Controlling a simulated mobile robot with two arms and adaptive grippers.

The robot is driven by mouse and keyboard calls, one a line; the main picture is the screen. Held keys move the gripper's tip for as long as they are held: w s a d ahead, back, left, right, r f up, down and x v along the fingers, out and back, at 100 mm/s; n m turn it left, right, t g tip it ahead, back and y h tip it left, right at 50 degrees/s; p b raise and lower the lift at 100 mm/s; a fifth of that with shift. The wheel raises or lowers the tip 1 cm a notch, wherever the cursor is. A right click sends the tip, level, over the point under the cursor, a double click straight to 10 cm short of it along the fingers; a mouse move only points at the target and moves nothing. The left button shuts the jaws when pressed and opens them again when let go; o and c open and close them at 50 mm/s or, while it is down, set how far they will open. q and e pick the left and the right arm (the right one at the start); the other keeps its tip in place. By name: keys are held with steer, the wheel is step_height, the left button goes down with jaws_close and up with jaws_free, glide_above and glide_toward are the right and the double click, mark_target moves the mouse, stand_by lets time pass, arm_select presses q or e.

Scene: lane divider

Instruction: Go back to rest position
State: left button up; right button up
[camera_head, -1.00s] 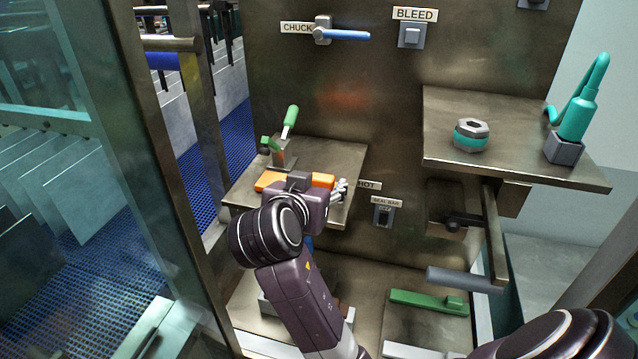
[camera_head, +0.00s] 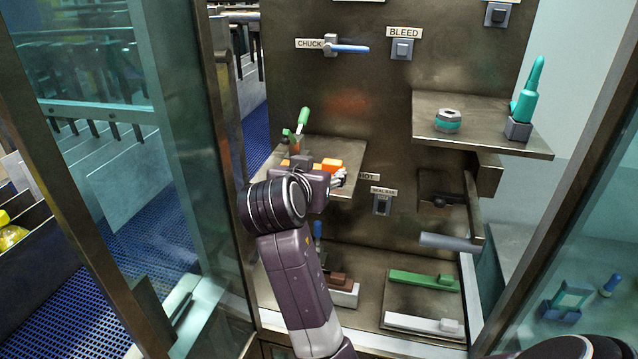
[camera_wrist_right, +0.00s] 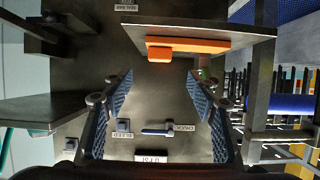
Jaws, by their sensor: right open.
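My right arm rises from the bottom of the head view, and its gripper (camera_head: 340,178) is in front of the left shelf (camera_head: 345,150), partly hidden by the wrist. In the right wrist view the gripper (camera_wrist_right: 160,85) has its two blue-padded fingers wide apart, with nothing between them. An orange block (camera_head: 328,165) lies on the left shelf, partly hidden behind my wrist in the head view. The orange block also shows apart from the fingers in the right wrist view (camera_wrist_right: 190,45). My left gripper is not in view.
A green-handled clamp (camera_head: 300,122) stands on the left shelf. A teal-ringed nut (camera_head: 448,120) and a teal bottle (camera_head: 525,100) stand on the right shelf (camera_head: 480,135). Glass panels flank the opening at the left (camera_head: 110,150) and right (camera_head: 585,260). A green bar (camera_head: 423,280) lies below.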

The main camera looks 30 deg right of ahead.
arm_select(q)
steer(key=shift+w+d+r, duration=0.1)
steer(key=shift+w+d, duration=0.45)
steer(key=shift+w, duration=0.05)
